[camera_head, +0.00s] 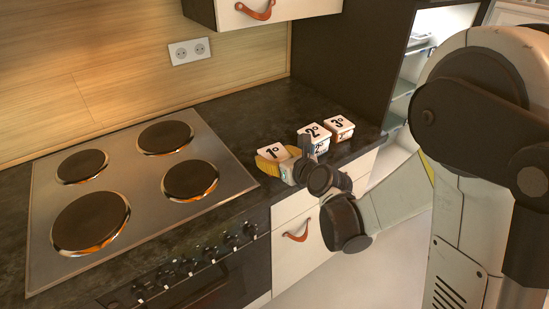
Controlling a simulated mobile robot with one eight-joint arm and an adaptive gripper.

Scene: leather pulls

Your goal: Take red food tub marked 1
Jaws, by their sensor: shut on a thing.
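The tub marked 1 (272,152) has a pale lid with a dark "1°" and pale sides; I see no clear red on it. It is on the dark counter by the hob, and a yellow ribbed thing (268,167) shows at its left side. My gripper (303,161) comes from the right and is shut on this tub, with one dark finger upright at its right side. The other finger is hard to make out. I cannot tell whether the tub is lifted. The gripper partly hides its right side.
The tub marked 2 (314,132) stands close behind my gripper, to the right. The tub marked 3 (340,126), with reddish sides, stands beyond it. The hob (135,215) lies left. A drawer with a leather pull (297,236) is below the counter edge. Open shelves (404,88) stand right.

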